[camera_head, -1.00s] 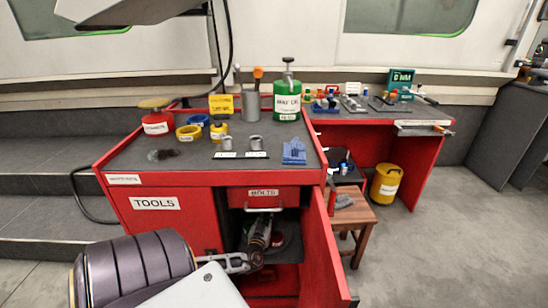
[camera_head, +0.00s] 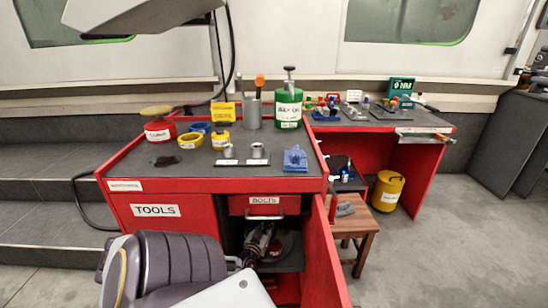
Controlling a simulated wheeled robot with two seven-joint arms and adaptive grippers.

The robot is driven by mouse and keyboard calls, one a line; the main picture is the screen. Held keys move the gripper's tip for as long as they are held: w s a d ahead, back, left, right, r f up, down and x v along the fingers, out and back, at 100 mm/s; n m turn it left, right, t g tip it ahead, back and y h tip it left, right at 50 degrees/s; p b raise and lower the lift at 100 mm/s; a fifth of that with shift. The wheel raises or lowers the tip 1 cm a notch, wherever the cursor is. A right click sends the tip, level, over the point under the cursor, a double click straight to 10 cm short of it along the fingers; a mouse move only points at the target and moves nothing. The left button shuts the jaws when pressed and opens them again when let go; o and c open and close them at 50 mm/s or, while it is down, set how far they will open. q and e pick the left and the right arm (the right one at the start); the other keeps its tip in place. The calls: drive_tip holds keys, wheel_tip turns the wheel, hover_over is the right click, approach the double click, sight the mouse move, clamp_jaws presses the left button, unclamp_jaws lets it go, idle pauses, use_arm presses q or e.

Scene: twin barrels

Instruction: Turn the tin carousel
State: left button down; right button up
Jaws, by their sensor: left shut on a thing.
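The tin carousel (camera_head: 289,246) is a dark round plate inside the open cabinet under the BOLTS drawer. A red tin (camera_head: 275,247) shows on it. My left arm comes in from the bottom left, and my left gripper (camera_head: 257,246) reaches into the cabinet at the left of the red tin. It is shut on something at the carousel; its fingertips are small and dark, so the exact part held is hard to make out. The back of the carousel is hidden in shadow. My right gripper is out of view.
The red cabinet door (camera_head: 322,258) stands open to the right of the carousel. The BOLTS drawer (camera_head: 264,205) is shut above. A wooden stool (camera_head: 357,224) stands beyond the door. The worktop (camera_head: 200,174) carries tins, rings and a green pump can (camera_head: 288,108).

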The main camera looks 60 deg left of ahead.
use_arm(q)
drive_tip(key=shift+s+a+f, duration=0.15)
drive_tip(key=shift+s+f, duration=0.05)
drive_tip(key=shift+s, duration=0.1)
drive_tip(key=c, duration=1.2)
unclamp_jaws()
drive_tip(key=shift+o, duration=0.2)
drive_tip(key=shift+w+r, duration=0.15)
drive_tip(key=shift+w, duration=0.05)
drive_tip(key=v, duration=1.2)
drive_tip(key=shift+s, duration=0.1)
